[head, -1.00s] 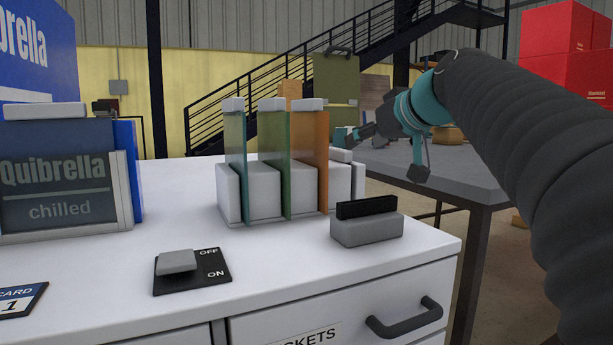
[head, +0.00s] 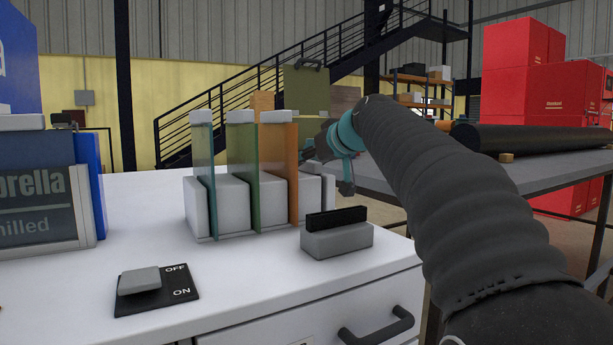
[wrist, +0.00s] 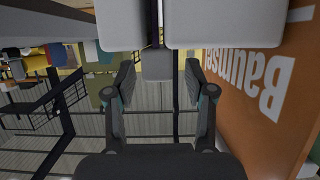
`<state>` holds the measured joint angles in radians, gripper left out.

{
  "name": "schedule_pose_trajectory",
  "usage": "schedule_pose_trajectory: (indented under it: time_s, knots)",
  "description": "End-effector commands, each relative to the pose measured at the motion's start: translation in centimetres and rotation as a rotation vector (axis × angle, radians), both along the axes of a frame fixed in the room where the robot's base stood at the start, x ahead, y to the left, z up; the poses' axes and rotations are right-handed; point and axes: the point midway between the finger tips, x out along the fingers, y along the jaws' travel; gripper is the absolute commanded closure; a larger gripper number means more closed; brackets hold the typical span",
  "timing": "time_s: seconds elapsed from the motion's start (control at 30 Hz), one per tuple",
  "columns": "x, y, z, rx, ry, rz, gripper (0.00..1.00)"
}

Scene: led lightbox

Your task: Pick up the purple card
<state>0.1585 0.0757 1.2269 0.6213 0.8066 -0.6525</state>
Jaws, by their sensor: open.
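No clearly purple card shows. In the wrist view, a thin dark edge with a light grey tab (wrist: 157,64) runs between two pale blocks; it may be a card seen edge-on, but its colour is unclear. My gripper (wrist: 160,80) is open, its fingers either side of the tab in the picture; contact cannot be told. In the head view, my gripper (head: 309,150) is just right of the orange card (head: 281,165), partly hidden by it. The teal card (head: 204,180) and green card (head: 243,175) stand further left in the white slotted holder (head: 227,205).
The orange panel (wrist: 265,85) with lettering stands close beside my gripper in the wrist view. A grey block with a black top (head: 337,235) and an on/off switch (head: 145,280) are on the white counter (head: 240,280). A grey table (head: 520,170) lies right.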

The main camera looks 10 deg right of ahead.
Motion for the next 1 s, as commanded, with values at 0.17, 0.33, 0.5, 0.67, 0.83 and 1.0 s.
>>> schedule_pose_trajectory:
  time_s: [0.17, 0.33, 0.5, 0.67, 0.83, 1.0]
  knots:
    - [2.1, 0.6, -0.7, 0.0, 0.001, 0.002, 0.46]
    - [2.6, 0.7, -0.9, -0.001, 0.0, 0.0, 0.46]
    - [2.6, 0.7, -0.9, -0.001, 0.0, 0.0, 0.46]
    - [2.6, 0.7, -0.9, -0.001, 0.0, 0.0, 0.86]
    - [2.6, 0.7, -0.9, -0.001, 0.0, 0.0, 1.0]
    - [2.6, 0.7, -0.9, -0.001, 0.0, 0.0, 1.0]
